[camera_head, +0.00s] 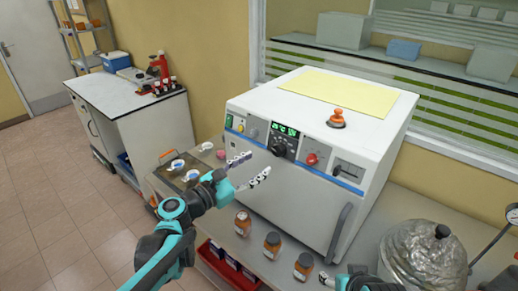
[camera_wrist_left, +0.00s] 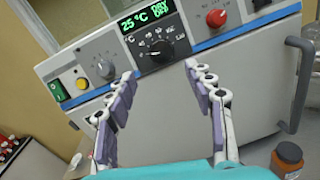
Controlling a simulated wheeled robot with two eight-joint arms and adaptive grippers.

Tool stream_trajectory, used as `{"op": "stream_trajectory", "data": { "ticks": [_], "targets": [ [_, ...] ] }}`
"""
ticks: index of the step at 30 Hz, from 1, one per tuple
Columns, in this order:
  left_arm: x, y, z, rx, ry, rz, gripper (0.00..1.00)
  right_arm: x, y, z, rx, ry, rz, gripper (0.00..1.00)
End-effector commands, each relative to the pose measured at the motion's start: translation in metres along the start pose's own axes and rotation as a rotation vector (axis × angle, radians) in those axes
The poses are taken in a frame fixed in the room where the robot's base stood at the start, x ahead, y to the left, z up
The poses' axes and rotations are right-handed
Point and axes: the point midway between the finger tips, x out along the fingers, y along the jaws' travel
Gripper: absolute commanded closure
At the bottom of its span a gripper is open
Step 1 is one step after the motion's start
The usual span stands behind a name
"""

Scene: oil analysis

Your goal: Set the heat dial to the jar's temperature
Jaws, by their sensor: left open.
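The black heat dial (camera_head: 279,147) is on the white oven's front panel, below a green display (camera_head: 286,129). In the left wrist view the display (camera_wrist_left: 147,20) reads 25 °C, with further text I cannot read surely. The dial (camera_wrist_left: 161,53) has white markings around it. My left gripper (camera_head: 256,165) is open and empty, in front of the panel and apart from the dial. Brown jars with labels stand in front of the oven: one jar (camera_head: 242,224), a second (camera_head: 272,246) and a third (camera_head: 304,266). Their label text is too small to read. My right gripper (camera_head: 328,279) is partly visible at the bottom edge.
The oven (camera_head: 300,205) also has a red knob (camera_head: 312,159), a grey knob (camera_head: 252,132) and a door handle (camera_head: 340,230). A tray with small items (camera_head: 172,180) lies left of the oven.

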Motion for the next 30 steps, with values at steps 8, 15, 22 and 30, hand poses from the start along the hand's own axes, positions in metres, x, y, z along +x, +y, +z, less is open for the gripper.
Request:
{"op": "stream_trajectory", "data": {
  "ticks": [8, 15, 22, 30],
  "targets": [
    [0.041, -0.001, -0.001, -0.008, -0.004, -0.003, 0.47, 0.009, 0.0, 0.006, 0.0, 0.0, 0.0, 0.39],
    [0.071, -0.001, 0.0, -0.006, -0.003, -0.002, 0.47, 0.013, 0.0, 0.01, 0.0, 0.0, 0.0, 0.39],
    [0.077, 0.0, 0.001, -0.005, -0.002, 0.0, 0.47, 0.013, 0.0, 0.01, 0.0, 0.0, 0.0, 0.39],
    [0.076, 0.0, 0.001, -0.005, -0.002, 0.0, 0.86, 0.013, 0.0, 0.01, 0.0, 0.0, 0.0, 0.39]
  ]
}}
